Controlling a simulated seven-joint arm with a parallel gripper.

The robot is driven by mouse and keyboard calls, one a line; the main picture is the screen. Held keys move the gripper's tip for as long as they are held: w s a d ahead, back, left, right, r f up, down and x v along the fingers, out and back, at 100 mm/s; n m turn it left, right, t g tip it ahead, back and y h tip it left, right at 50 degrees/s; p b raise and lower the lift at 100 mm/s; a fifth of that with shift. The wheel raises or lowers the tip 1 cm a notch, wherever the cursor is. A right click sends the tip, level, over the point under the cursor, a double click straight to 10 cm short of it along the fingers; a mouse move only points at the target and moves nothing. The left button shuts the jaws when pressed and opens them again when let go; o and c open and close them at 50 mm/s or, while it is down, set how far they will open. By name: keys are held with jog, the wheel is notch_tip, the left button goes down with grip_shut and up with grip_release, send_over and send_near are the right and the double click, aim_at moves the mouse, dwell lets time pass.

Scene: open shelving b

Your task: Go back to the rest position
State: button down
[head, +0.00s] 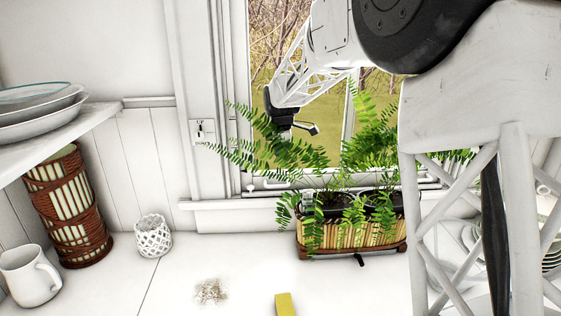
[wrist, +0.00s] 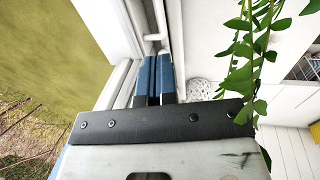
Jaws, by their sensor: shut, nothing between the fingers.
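My gripper (head: 297,130) is raised in front of the window, among the upper fern leaves in the head view. In the wrist view its two blue-padded fingers (wrist: 154,80) lie side by side, shut and empty. Fern leaves hang beside the gripper at the right of the wrist view. My arm reaches in from the top right of the head view.
A planter (head: 350,236) with ferns stands below the gripper at the window. A yellow block (head: 285,304), a patch of crumbs (head: 211,291), a white lattice cup (head: 153,236), a white mug (head: 29,276) and a wrapped vase (head: 70,208) are on the counter. Plates (head: 40,117) sit on a shelf.

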jog(key=shift+s+r, duration=0.1)
jog(key=shift+r, duration=0.45)
jog(key=s+d+r+m, duration=0.2)
jog(key=s+d+m, duration=0.1)
jog(key=s, duration=0.5)
jog(key=s+d+r+m, duration=0.1)
jog(key=s+d+m, duration=0.15)
jog(key=s, duration=0.65)
jog(key=s+d+r+m, duration=0.2)
jog(key=s+d+m, duration=0.1)
jog(key=s, duration=0.5)
jog(key=s+d+f+m, duration=0.1)
jog(key=s+f+m, duration=0.1)
jog(key=s, duration=0.7)
jog(key=s+d+f+m, duration=0.1)
jog(key=s+f+m, duration=0.2)
jog(key=s, duration=0.6)
jog(key=s+d+f+m, duration=0.1)
jog(key=s+m, duration=0.3)
jog(key=s, duration=0.5)
jog(key=shift+s+d+f+m, duration=0.35)
jog(key=shift+d+f, duration=0.05)
jog(key=shift+f, duration=0.5)
